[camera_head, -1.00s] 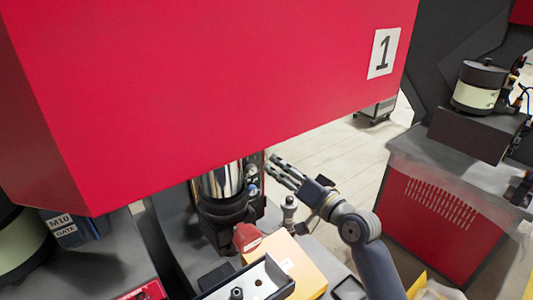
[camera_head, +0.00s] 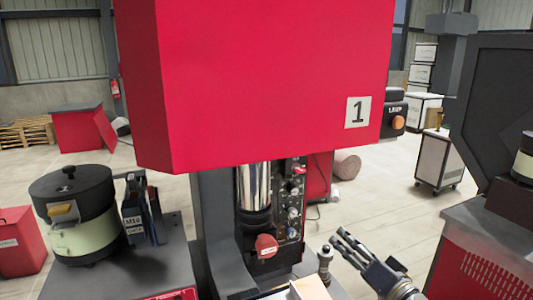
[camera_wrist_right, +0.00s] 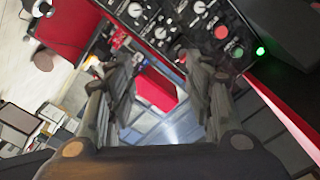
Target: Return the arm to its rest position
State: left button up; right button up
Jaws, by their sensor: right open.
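My right gripper (camera_head: 348,243) is at the lower right of the head view, just right of the machine's column. Its two fingers are apart with nothing between them. In the right wrist view the open fingers (camera_wrist_right: 160,75) reach forward, and the gap between them is empty. The rest of my right arm runs out of the bottom of the head view. My left gripper is in neither view.
A red machine head marked 1 (camera_head: 250,80) fills the upper middle. Its knob panel (camera_head: 293,205) also shows near the fingers in the wrist view (camera_wrist_right: 165,25). A small grey post (camera_head: 325,262) stands left of my gripper. A bowl feeder (camera_head: 80,215) stands left.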

jog(key=s+a+f+n+g+h, duration=0.3)
jog(key=s+f+g, duration=0.4)
jog(key=s+f, duration=1)
jog(key=s+d+f+n+g+h, duration=0.25)
jog(key=s+f, duration=0.25)
jog(key=s, duration=0.5)
jog(key=s+d+f+n+g+h, duration=0.15)
jog(key=s+f+g, duration=0.3)
jog(key=s, duration=0.55)
jog(key=s+f+b+x, duration=0.1)
jog(key=s+b+x, duration=0.15)
jog(key=x, duration=1.15)
jog(key=s+b+x, duration=0.1)
jog(key=s+x, duration=0.3)
jog(key=x, duration=1)
pick_arm(q)
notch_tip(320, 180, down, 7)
jog(key=b, duration=0.4)
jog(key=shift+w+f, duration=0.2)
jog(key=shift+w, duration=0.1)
pick_arm(e)
jog(key=s+d+f+g, duration=0.1)
jog(key=s+d+f, duration=0.1)
jog(key=s+f, duration=1.5)
notch_tip(320, 180, down, 4)
jog(key=shift+s+d+f+g, duration=0.15)
jog(key=shift+s+d+g, duration=0.15)
jog(key=shift+s, duration=0.05)
